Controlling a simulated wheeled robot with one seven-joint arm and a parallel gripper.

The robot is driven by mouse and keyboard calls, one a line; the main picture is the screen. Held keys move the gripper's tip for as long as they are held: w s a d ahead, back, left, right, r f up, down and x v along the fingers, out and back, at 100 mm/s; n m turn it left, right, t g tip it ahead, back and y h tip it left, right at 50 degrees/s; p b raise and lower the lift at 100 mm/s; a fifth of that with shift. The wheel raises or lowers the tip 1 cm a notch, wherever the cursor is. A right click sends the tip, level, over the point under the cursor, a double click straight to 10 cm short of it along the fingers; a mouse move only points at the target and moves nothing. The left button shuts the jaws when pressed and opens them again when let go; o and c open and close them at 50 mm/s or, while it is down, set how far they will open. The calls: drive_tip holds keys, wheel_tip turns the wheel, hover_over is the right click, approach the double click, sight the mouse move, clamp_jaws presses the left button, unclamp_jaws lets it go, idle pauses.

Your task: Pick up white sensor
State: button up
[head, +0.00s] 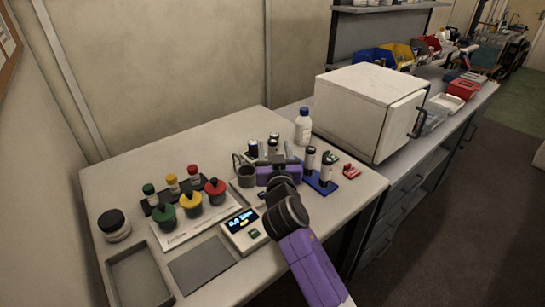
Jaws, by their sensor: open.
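My gripper (281,160) is over the right half of the bench, at the end of my purple arm. It is open, and its purple body and dark wrist hide part of the bench behind them. I cannot single out a white sensor with certainty. Small dark and white cylinders stand near the gripper: one (253,148) at its left, one (273,143) just behind, and two upright at a blue rack (321,184), the left (310,157) and the right (326,168). Whether anything lies between the fingers is too small to tell.
A grey cup (246,176) stands left of the gripper. A white device with a lit display (243,230) is in front. A white bottle (303,127) and white box (367,112) stand behind right. A grey tray (139,278) is front left.

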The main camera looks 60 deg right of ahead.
sight(273, 138)
drive_tip(key=p+x, duration=0.1)
drive_tip(key=x, duration=0.5)
drive_tip(key=shift+w+d, duration=0.25)
clamp_jaws()
